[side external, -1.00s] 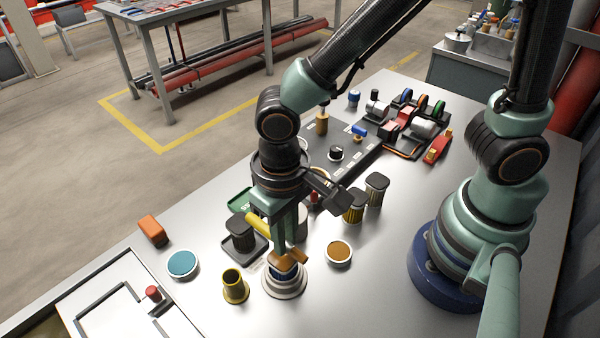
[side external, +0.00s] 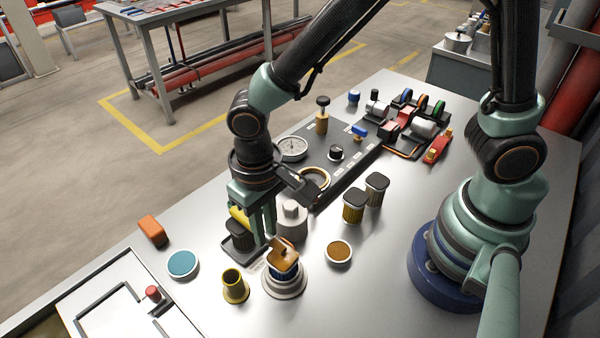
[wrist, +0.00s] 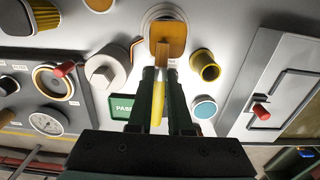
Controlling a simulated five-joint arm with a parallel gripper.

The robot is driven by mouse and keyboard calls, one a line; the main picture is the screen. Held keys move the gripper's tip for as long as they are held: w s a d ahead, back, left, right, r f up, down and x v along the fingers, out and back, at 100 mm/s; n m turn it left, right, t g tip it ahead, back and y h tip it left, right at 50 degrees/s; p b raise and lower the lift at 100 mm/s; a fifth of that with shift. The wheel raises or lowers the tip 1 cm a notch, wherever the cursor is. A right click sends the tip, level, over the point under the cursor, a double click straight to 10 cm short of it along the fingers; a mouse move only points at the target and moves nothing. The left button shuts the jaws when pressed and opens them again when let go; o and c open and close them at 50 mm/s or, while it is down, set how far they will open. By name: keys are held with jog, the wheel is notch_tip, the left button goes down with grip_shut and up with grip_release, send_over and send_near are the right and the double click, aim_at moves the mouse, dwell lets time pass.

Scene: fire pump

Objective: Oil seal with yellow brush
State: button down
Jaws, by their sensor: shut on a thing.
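My gripper (side external: 262,228) is shut on the yellow brush, whose handle (side external: 238,214) sticks out at the left of the fingers in the side view. In the wrist view the yellow handle (wrist: 157,105) lies between the fingers (wrist: 160,82). A brown piece (wrist: 163,56), apparently the brush's end, points at an amber rounded-square top (wrist: 168,26). That amber top (side external: 283,254) sits tilted on a blue ribbed part in a round grey base (side external: 285,285). I cannot tell whether the brush touches it. A dish with amber-brown contents (side external: 339,252) stands to its right.
A yellow-rimmed cup (side external: 235,286) and a blue dish (side external: 183,264) stand left of the base.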

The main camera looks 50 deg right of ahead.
aim_at(284, 248)
jog(key=shift+s, duration=2)
jog(key=shift+s+a, duration=0.1)
jog(key=shift+s, duration=0.1)
jog(key=shift+a, duration=0.4)
jog(key=shift+w, duration=3.05)
jog(key=shift+s, duration=2.95)
notch_tip(284, 248, up, 8)
